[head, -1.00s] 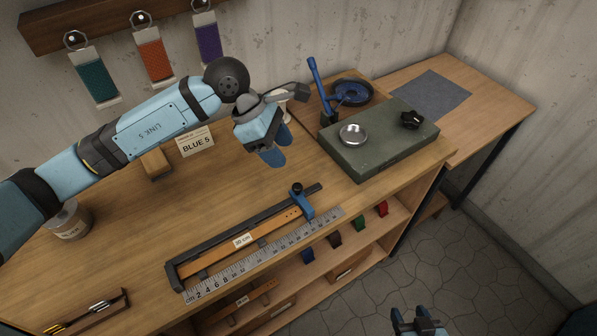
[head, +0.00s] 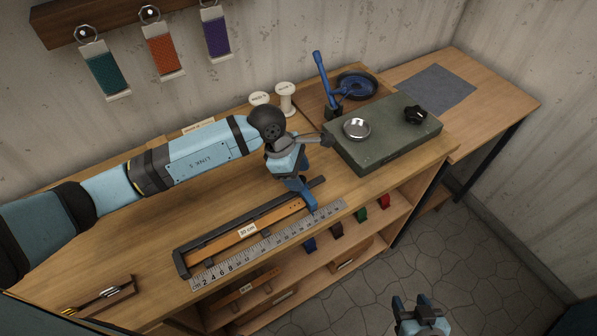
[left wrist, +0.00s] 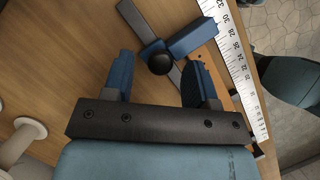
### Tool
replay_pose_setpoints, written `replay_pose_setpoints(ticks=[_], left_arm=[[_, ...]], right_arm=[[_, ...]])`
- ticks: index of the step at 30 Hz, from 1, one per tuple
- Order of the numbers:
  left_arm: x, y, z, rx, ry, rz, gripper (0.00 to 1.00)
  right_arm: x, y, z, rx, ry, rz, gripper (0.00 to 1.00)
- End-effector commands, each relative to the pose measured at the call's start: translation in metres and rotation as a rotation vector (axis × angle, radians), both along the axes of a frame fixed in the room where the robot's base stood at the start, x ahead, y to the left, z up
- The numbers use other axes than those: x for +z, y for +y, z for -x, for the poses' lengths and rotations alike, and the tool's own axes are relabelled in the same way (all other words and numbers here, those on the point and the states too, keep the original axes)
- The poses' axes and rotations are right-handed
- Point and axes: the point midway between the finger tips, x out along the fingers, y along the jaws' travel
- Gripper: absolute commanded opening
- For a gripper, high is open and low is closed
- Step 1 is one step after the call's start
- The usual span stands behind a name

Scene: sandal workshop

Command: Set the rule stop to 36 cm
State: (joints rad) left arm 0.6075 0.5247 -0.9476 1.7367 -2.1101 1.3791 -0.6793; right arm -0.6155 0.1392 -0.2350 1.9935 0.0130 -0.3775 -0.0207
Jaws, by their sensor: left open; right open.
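The rule stop (head: 310,203) is a blue block on the dark rail (head: 238,218) of the measuring jig, near its right end. In the left wrist view the stop (left wrist: 194,38) shows with a black round knob (left wrist: 160,63). My left gripper (head: 302,187) is open over the stop, its blue fingers apart on either side of the knob; I cannot tell whether they touch it. A printed steel scale (head: 268,244) runs along the front. An orange-brown strip (head: 275,217) on the jig carries a "30 cm" tag (head: 248,230). My right gripper (head: 418,304) is open and empty, beyond the bench front.
A green slab (head: 385,145) with a metal dish (head: 357,129) and a black knob stands at the right. A blue lever tool (head: 327,85) and white spools (head: 286,98) are behind. A small tool rack (head: 105,295) is at the front left.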

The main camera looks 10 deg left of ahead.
Motion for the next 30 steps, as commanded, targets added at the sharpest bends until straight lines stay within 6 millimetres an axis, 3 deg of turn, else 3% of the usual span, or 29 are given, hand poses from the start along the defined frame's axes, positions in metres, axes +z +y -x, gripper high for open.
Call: replay_pose_setpoints(ticks=[11,18,23,30], left_arm=[[-0.006,-0.002,0.000,-0.001,0.001,0.000,0.53],[-0.006,-0.002,0.000,-0.001,0.000,0.000,0.00],[-0.007,-0.004,-0.002,-0.001,0.000,0.001,0.00],[-0.011,-0.032,-0.031,-0.001,-0.005,0.001,0.00]], right_arm=[[0.001,0.000,0.000,-0.001,-0.001,0.000,0.52],[0.001,0.000,-0.001,-0.001,-0.001,0.000,0.52],[-0.003,0.000,-0.001,0.000,-0.001,0.001,0.52],[-0.036,0.000,-0.001,0.000,-0.003,0.000,0.52]])
